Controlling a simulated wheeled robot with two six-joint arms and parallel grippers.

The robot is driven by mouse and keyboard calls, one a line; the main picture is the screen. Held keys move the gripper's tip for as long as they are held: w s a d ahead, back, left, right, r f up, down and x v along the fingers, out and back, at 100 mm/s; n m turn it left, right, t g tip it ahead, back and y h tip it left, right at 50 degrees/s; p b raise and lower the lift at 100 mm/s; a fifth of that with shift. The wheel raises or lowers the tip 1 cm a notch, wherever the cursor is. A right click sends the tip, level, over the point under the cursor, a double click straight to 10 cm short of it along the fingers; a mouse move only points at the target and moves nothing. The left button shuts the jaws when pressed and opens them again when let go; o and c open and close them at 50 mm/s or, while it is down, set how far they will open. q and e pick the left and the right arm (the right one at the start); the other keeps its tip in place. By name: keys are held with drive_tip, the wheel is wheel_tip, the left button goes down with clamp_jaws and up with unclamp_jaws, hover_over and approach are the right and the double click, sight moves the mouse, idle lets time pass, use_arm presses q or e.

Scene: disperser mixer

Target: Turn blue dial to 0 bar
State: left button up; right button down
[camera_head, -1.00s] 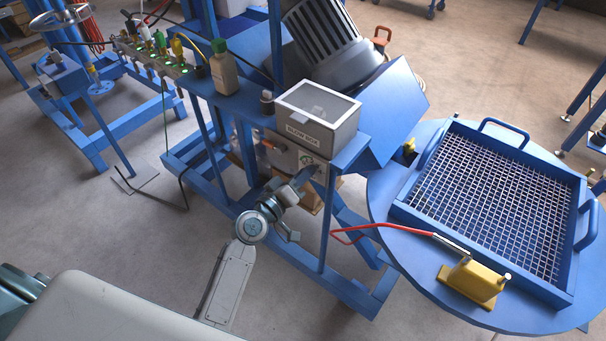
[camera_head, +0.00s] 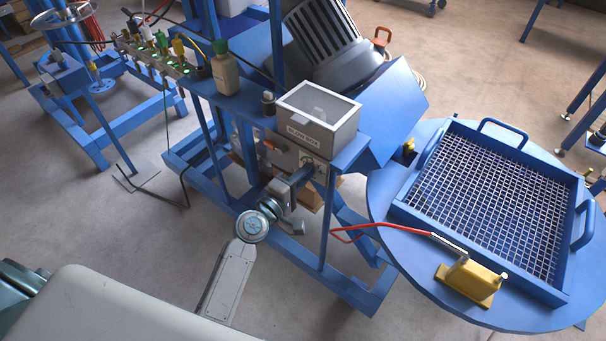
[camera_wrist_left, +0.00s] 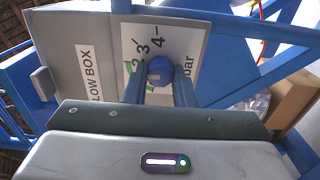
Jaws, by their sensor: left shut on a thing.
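The blue dial (camera_wrist_left: 160,68) is in the left wrist view, in front of a white scale plate (camera_wrist_left: 186,47) with the numbers 2, 3 and 4 and the word "bar". The two fingers of my left gripper (camera_wrist_left: 159,82) reach up to the dial, one on each side, and are shut on it. In the head view my left gripper (camera_head: 302,178) is at the front panel under the flow box (camera_head: 318,112) and hides the dial. The dial's pointer and the lower scale numbers cannot be read. My right gripper is not in view.
A blue frame post (camera_head: 327,225) stands just right of my left gripper. A round blue table (camera_head: 390,205) with a mesh tray (camera_head: 490,200) is to the right. A bottle (camera_head: 225,72) stands on the shelf at the upper left. Open floor lies in front.

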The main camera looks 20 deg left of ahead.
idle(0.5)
use_arm(q)
drive_tip(key=o, duration=1)
drive_tip(key=b+v, duration=0.3)
drive_tip(key=v, duration=0.8)
